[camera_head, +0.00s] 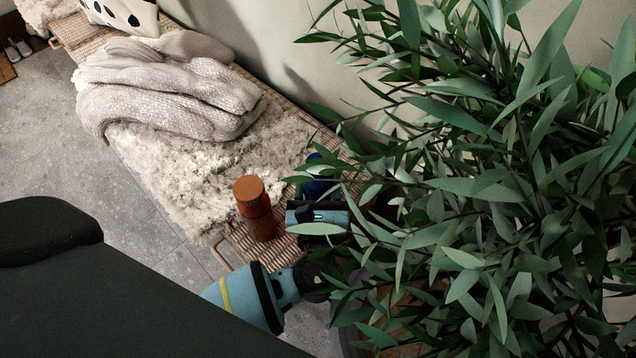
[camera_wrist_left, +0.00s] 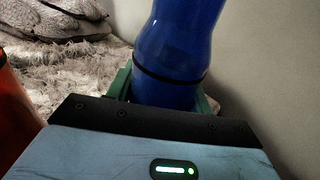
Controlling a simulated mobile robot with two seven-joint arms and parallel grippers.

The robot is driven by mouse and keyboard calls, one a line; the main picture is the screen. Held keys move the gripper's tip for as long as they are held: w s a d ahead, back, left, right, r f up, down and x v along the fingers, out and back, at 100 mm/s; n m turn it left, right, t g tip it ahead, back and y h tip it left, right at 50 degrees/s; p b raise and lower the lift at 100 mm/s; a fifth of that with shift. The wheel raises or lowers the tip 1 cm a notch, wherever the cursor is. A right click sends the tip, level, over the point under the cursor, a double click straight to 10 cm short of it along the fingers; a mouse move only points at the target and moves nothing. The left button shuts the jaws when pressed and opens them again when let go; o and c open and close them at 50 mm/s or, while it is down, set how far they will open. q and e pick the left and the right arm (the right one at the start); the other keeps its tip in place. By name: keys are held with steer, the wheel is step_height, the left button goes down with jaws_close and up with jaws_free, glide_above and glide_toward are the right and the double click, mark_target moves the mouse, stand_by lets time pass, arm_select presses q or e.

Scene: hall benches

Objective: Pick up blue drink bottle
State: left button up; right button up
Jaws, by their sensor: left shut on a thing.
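The blue drink bottle (camera_head: 318,176) stands near the wall end of the woven bench in the head view, partly hidden by leaves and my gripper. In the left wrist view the blue bottle (camera_wrist_left: 180,48) rises between green fingers, with a dark band around its lower part. My left gripper (camera_wrist_left: 165,92) is shut on the bottle low on its body. In the head view the left gripper's body (camera_head: 318,214) shows beside the bottle, its fingertips hidden. Whether the bottle touches the bench is hidden. My right gripper is not in view.
An orange-brown bottle with a cork-coloured lid (camera_head: 255,208) stands close beside my left gripper on the woven bench (camera_head: 235,248). A fluffy throw (camera_head: 190,165) and a grey blanket (camera_head: 170,85) cover the bench. A large leafy plant (camera_head: 480,190) crowds the right. A wall runs behind.

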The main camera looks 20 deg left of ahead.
mark_target(318, 155)
arm_select(q)
step_height(318, 155, up, 9)
steer(key=p, duration=0.3)
steer(key=shift+f, duration=0.1)
steer(key=shift+r+p, duration=0.35)
steer(key=shift+r, duration=0.3)
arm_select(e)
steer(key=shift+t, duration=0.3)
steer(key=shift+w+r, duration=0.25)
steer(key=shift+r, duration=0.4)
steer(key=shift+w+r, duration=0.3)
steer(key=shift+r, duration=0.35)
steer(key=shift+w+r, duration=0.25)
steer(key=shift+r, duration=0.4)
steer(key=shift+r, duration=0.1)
